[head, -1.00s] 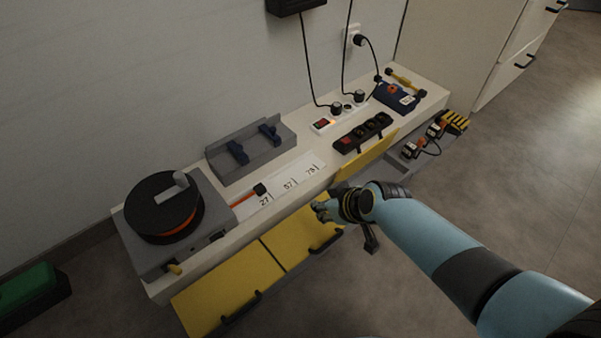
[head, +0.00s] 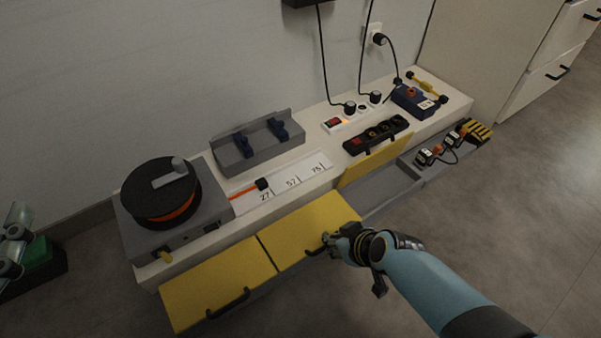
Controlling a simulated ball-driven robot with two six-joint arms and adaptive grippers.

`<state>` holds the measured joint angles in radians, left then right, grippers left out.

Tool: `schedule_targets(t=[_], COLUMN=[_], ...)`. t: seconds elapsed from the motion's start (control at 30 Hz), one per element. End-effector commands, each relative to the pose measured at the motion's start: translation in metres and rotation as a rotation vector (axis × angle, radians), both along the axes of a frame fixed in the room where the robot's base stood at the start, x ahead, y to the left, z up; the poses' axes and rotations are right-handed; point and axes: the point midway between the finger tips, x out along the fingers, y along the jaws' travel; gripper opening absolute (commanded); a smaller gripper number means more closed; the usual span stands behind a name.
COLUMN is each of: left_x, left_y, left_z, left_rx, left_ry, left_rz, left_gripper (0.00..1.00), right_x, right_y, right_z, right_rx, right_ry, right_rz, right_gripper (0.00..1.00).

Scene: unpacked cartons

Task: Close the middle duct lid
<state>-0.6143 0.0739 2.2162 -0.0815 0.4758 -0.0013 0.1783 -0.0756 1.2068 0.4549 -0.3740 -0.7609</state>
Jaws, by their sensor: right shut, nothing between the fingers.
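The middle duct lid (head: 305,228) is yellow and lies flat, about level with the yellow left lid (head: 215,288) beside it. A thin dark seam separates them. My right gripper (head: 329,241) is shut and empty at the front right part of the middle lid, by its dark handle (head: 315,250). The gripper hides part of the handle, and I cannot tell whether they touch. The yellow right lid (head: 374,161) stands raised, with the grey duct (head: 385,186) open in front of it.
A cable reel (head: 162,194) on a grey box, a grey tray (head: 258,150), a number scale (head: 305,180), a black power strip (head: 375,135) and a blue device (head: 412,98) stand on the white ledge. Plugs (head: 440,150) lie at the duct's right end. Floor at right is clear.

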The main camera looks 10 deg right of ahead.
Motion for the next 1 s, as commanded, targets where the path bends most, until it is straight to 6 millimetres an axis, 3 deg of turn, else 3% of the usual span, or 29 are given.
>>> schedule_targets(t=[0.3, 0.93, 1.0], left_x=[0.006, 0.006, 0.004], left_y=[-0.002, -0.002, 0.0], left_z=[0.016, 0.016, 0.007], left_rx=[0.0, 0.0, 0.0], left_ry=[-0.071, -0.062, -0.024], left_rz=[-0.008, -0.007, -0.003], left_gripper=[0.48, 0.48, 0.48], right_x=[-0.005, -0.009, -0.008], right_y=[-0.002, -0.002, -0.002], right_z=[-0.007, -0.009, -0.007], right_rx=[-0.005, -0.006, -0.005], right_ry=[0.008, 0.019, 0.018], right_rz=[0.003, 0.005, 0.005], right_gripper=[0.0, 0.0, 0.0])
